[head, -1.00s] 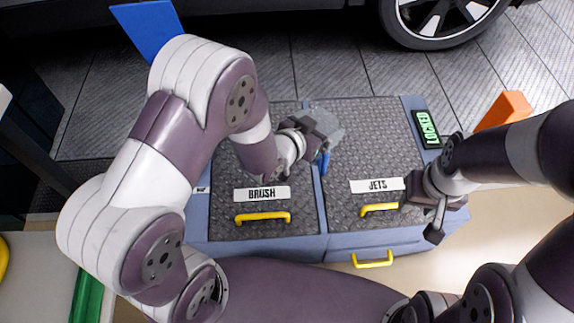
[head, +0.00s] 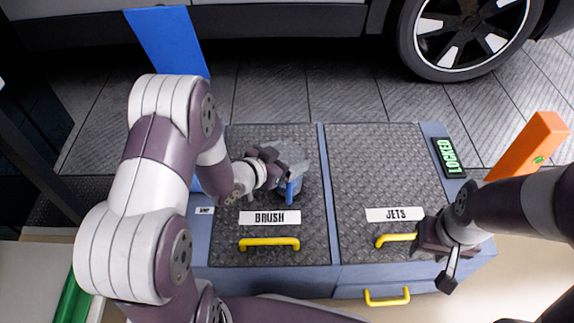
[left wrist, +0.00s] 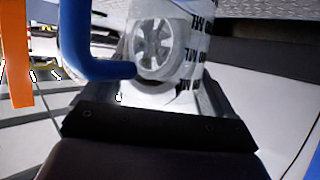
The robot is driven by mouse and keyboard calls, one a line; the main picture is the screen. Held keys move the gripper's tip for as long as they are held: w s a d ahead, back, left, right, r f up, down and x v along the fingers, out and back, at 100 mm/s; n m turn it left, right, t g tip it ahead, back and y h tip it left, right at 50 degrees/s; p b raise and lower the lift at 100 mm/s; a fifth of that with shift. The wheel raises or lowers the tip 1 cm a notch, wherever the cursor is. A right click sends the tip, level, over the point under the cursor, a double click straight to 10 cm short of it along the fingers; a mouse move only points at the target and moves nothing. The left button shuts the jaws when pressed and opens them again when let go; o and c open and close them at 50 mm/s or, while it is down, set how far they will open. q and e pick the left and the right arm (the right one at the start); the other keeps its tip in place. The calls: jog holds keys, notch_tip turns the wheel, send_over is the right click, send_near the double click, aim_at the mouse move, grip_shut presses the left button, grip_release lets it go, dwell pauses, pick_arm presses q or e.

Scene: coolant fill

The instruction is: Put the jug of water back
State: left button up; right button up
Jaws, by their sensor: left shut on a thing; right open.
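The jug (head: 294,154) is a clear, greyish vessel with a blue handle (head: 290,190). In the head view it is over the BRUSH lid (head: 233,229); I cannot tell whether it touches the lid. My left gripper (head: 277,166) is shut on the jug, partly covering it. In the left wrist view the clear jug (left wrist: 180,45) has dark lettering and stands between the fingers, with its blue handle (left wrist: 82,45) to the left. My right gripper (head: 446,268) is open and empty beside the yellow JETS handle (head: 395,239).
The JETS lid (head: 375,165) is bare. A green LOCKED sign (head: 448,157) is on its right border. An orange post (head: 530,145) stands at right and a blue panel (head: 168,40) behind my left arm. A car wheel (head: 465,35) is at the back.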

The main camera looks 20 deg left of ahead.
pick_arm(q)
jog(key=shift+f, duration=0.75)
jog(key=shift+r, duration=0.2)
jog(key=shift+f, duration=0.1)
pick_arm(e)
jog(key=shift+f, duration=0.5)
pick_arm(q)
jog(key=o, duration=1.7)
jog(key=shift+f, duration=0.1)
jog(key=shift+r, duration=0.3)
jog(key=s+a+r+n+g+y+p, duration=0.2)
jog(key=s+a+r+g+y+p, duration=0.3)
jog(key=s+a, duration=0.4)
jog(key=s+d+r+n+g, duration=0.1)
jog(key=s, duration=0.2)
jog(key=s+d+r+n+g, duration=0.1)
jog(key=s+d+r+g, duration=0.1)
jog(key=s, duration=0.1)
jog(key=s+d+r+n+g+y, duration=0.1)
jog(key=s+d+r+g, duration=0.1)
jog(key=s, duration=0.1)
jog(key=shift+s+r+n+p, duration=0.2)
jog(key=shift+s+n+p, duration=0.1)
jog(key=shift+s+p, duration=0.1)
pick_arm(e)
notch_tip(320, 180, up, 6)
jog(key=shift+f, duration=0.2)
